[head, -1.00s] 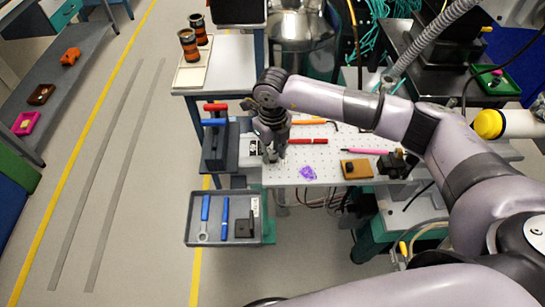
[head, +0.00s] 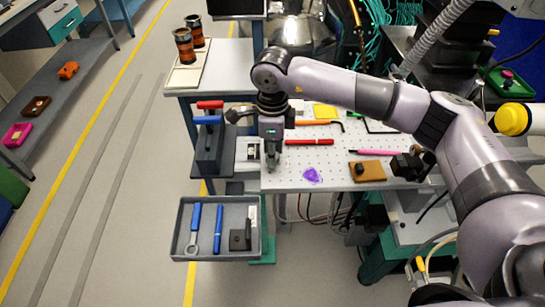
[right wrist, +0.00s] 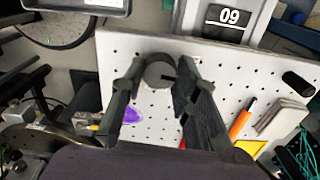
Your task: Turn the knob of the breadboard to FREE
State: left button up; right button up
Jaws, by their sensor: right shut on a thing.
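The breadboard (head: 330,178) is a white plate with rows of holes, and it also shows in the right wrist view (right wrist: 205,75). Its knob (right wrist: 159,71) is a grey round cylinder with a small dark mark, near the plate's edge. My right gripper (right wrist: 160,80) points down over the breadboard's left end, its two fingers on either side of the knob and shut on it. In the head view the right gripper (head: 272,166) hides the knob. I cannot read any FREE marking. My left gripper is not in view.
On the breadboard lie a red marker (head: 310,142), a purple piece (head: 312,175), a pink pen (head: 375,153) and a brown block (head: 367,171). A rack with red and blue handles (head: 209,150) stands left. A grey tool tray (head: 183,225) is in front.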

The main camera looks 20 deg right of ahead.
jog(key=shift+n+b, duration=0.4)
jog(key=shift+n, duration=0.2)
jog(key=o, duration=1.1)
jog(key=shift+o, duration=0.2)
notch_tip(320, 180, up, 12)
dwell(0.3)
